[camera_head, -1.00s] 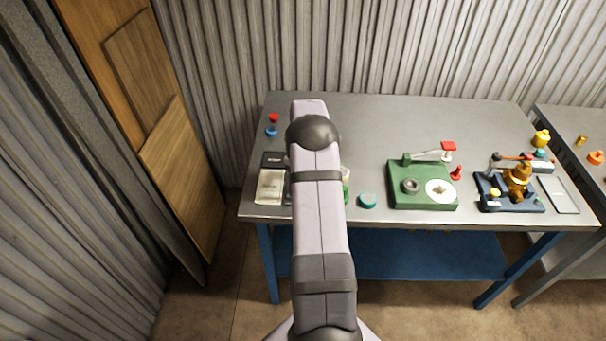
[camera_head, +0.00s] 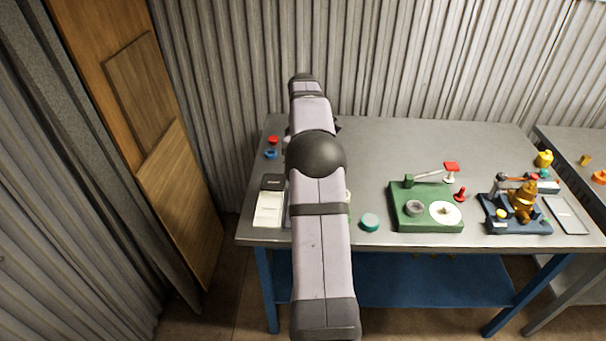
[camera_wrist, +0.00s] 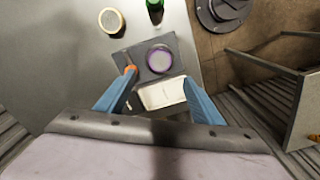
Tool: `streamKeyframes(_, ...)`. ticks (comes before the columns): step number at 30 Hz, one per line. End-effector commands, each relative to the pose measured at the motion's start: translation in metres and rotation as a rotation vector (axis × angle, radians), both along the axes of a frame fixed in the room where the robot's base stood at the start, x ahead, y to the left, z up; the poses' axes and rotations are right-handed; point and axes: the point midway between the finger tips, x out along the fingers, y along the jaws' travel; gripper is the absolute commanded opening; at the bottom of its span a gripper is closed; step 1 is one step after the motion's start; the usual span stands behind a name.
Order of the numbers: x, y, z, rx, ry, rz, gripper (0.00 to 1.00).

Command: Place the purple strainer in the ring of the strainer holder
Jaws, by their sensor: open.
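In the wrist view a round, purple-rimmed piece with a pale inside, which looks like the purple strainer (camera_wrist: 160,58), shows over a dark grey plate (camera_wrist: 183,47). The plate may be the strainer holder's base; its ring is not clearly seen, and I cannot tell whether the strainer is in it. An orange tip (camera_wrist: 130,70) shows at the plate's left side. My gripper (camera_wrist: 159,78) has two blue fingers spread apart, empty, with the strainer beyond their tips. In the head view my arm hides the strainer and most of the plate.
A white tray (camera_head: 268,209) lies at the table's left; it also shows in the wrist view (camera_wrist: 163,93). A green bottle (camera_wrist: 155,8) and a cream disc (camera_wrist: 110,20) are near the plate. A green fixture (camera_head: 427,223) and a blue one (camera_head: 517,225) stand farther right.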

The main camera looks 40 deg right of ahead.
Motion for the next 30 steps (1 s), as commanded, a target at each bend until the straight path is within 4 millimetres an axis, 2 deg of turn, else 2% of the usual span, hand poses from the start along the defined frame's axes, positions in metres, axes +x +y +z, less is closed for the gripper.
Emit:
streamKeyframes(8,0.001,0.003,0.002,0.0,0.0,-0.001,0.61)
streamKeyframes(11,0.002,0.013,0.003,0.001,0.001,-0.007,0.61)
streamKeyframes(14,0.005,0.035,0.005,0.0,0.0,-0.019,0.61)
streamKeyframes(19,0.002,0.099,0.006,0.0,0.0,-0.062,0.61)
streamKeyframes(23,-0.014,0.159,0.004,-0.001,-0.001,-0.106,0.61)
streamKeyframes(26,-0.035,0.203,-0.001,-0.001,-0.003,-0.142,0.61)
streamKeyframes(30,-0.076,0.258,-0.012,0.0,-0.002,-0.193,0.61)
